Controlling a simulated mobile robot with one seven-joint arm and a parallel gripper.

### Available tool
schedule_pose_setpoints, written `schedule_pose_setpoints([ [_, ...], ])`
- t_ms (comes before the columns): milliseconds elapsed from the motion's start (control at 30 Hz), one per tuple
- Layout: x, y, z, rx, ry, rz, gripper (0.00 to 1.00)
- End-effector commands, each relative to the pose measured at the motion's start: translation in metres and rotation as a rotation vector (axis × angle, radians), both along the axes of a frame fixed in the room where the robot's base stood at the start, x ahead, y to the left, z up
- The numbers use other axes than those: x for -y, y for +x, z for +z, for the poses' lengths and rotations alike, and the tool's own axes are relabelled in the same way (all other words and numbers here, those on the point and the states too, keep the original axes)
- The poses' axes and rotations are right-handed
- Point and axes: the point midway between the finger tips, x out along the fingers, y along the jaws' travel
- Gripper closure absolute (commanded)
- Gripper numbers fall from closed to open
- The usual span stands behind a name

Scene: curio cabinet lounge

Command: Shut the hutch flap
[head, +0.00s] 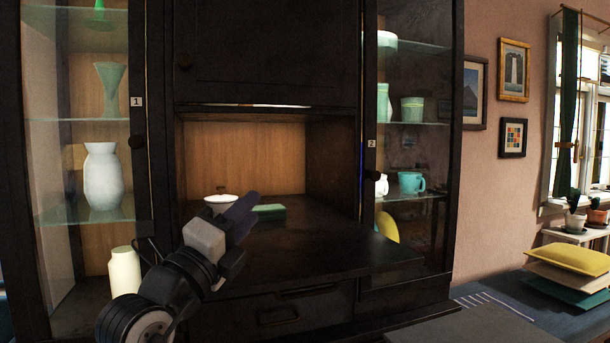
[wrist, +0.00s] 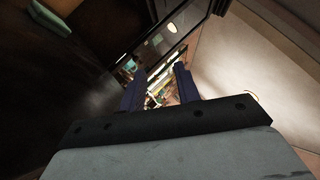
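The hutch flap (head: 330,252) is a dark wooden panel in the middle of the cabinet. It is down, lying about level and sticking out in front of the lit niche (head: 250,155). My gripper (head: 243,208) is over the left part of the flap in the head view; I cannot tell whether it touches it. In the wrist view my gripper's two dark purple fingers (wrist: 158,88) stand apart with nothing seen between them. A dark surface fills the left of the wrist view, perhaps the flap.
A white bowl (head: 221,198) and a green block (head: 268,212) sit at the niche. Glass side compartments hold a white vase (head: 104,176) and a teal mug (head: 411,183). A cream jar (head: 125,271) stands lower left. Cushions (head: 570,258) lie at right.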

Motion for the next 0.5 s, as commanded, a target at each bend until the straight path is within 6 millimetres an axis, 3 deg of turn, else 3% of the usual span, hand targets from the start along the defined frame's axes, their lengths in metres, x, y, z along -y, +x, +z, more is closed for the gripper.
schedule_pose_setpoints([
  [167,-0.012,-0.018,-0.012,0.001,0.001,0.005,0.68],
  [500,-0.047,-0.077,-0.045,0.000,0.000,0.006,0.68],
])
